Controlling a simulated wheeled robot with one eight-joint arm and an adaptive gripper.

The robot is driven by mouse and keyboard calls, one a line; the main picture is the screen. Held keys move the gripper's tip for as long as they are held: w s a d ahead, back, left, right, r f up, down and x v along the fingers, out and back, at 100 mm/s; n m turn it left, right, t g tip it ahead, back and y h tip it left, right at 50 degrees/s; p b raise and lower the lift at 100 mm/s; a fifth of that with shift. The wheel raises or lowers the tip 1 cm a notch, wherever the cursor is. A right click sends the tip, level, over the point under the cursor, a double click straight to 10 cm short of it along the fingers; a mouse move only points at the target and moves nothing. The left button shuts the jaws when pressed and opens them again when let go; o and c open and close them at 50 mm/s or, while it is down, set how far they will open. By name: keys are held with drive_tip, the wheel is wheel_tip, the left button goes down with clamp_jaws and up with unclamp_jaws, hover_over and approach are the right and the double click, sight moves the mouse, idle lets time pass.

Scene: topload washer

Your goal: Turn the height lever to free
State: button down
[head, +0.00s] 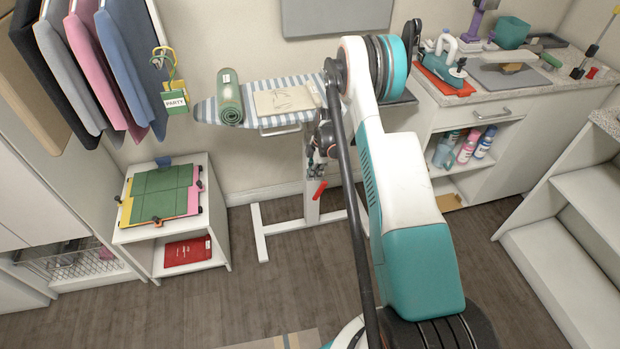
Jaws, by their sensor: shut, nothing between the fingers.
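The height lever (320,191) is a small red handle on the white leg of the ironing board, under the board's striped top (207,110). It slants, with its upper end to the right. My gripper (317,172) is shut and empty, pointing down just above the lever. Whether the fingertips touch the lever cannot be told from this view. My arm hides part of the leg and the right part of the board. No markings for the lever's positions can be read.
A green roll (229,98) and a folded beige cloth (284,101) lie on the board. A low white stand (222,240) is at the left, a counter (530,90) with an iron (440,66) at the right. The floor in front is mostly clear.

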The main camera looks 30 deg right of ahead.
wheel_tip(320, 180, down, 9)
drive_tip(key=a+b, duration=0.1)
drive_tip(key=b, duration=0.2)
drive_tip(key=shift+w+a, duration=0.2)
drive_tip(key=shift+s+d+f, duration=0.15)
drive_tip(key=shift+d+f, duration=0.25)
drive_tip(key=shift+d, duration=0.05)
drive_tip(key=shift+r, duration=0.1)
